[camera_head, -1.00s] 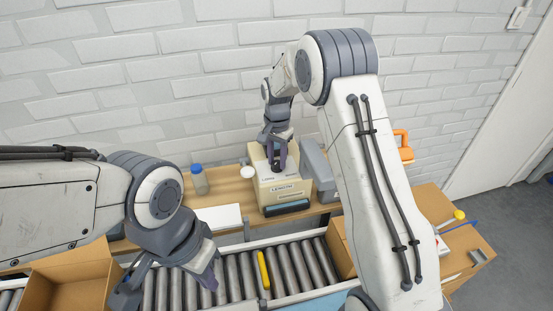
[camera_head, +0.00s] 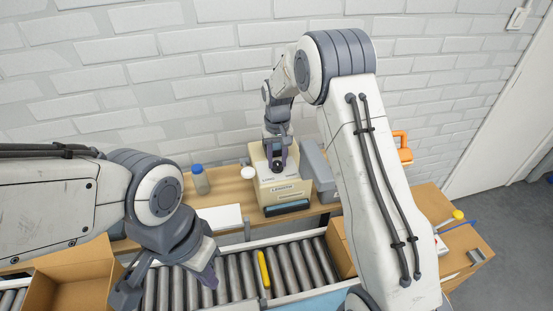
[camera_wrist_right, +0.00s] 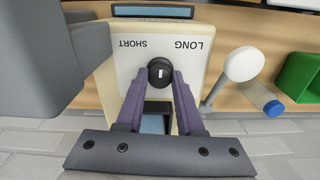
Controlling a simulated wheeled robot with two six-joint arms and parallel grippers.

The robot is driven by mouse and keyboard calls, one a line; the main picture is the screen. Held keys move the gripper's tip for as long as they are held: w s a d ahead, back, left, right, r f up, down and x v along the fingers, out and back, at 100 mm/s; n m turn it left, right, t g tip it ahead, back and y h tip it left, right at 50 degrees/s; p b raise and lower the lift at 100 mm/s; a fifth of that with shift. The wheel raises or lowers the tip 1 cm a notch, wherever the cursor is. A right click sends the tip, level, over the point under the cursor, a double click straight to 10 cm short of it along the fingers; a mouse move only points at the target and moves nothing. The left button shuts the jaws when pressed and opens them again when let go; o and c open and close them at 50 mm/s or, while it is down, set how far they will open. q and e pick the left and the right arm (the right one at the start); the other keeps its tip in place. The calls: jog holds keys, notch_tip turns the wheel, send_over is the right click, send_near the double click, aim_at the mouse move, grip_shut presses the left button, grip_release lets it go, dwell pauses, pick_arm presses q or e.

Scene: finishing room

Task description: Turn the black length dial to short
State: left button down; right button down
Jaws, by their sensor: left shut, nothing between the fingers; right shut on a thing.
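The black length dial (camera_wrist_right: 161,72) sits on the light face of a cream box (camera_head: 268,193). In the right wrist view the words SHORT and LONG appear upside down, SHORT left of the dial and LONG right. The dial's short white mark stands nearly upright in that view, between the two words. My right gripper (camera_wrist_right: 160,80) is shut on the dial, one purple finger on each side; the head view shows it (camera_head: 276,163) over the box top. My left gripper (camera_head: 212,279) is shut and empty above the roller conveyor, well left of and nearer than the box.
A blue-capped bottle (camera_head: 200,181) and a round white thing (camera_head: 248,172) stand left of the cream box. A grey block (camera_head: 317,168) stands close on its right.

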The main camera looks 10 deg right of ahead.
aim_at(277, 163)
jog(key=n, duration=0.4)
jog(key=shift+r+n, duration=0.1)
jog(key=shift+n, duration=0.2)
jog(key=shift+w+n+p, duration=0.1)
jog(key=shift+n+p, duration=0.2)
jog(key=shift+n, duration=2.3)
jog(key=c, duration=0.5)
grip_release()
notch_tip(277, 163, up, 10)
jog(key=shift+r+b, duration=0.2)
jog(key=shift+b, duration=0.9)
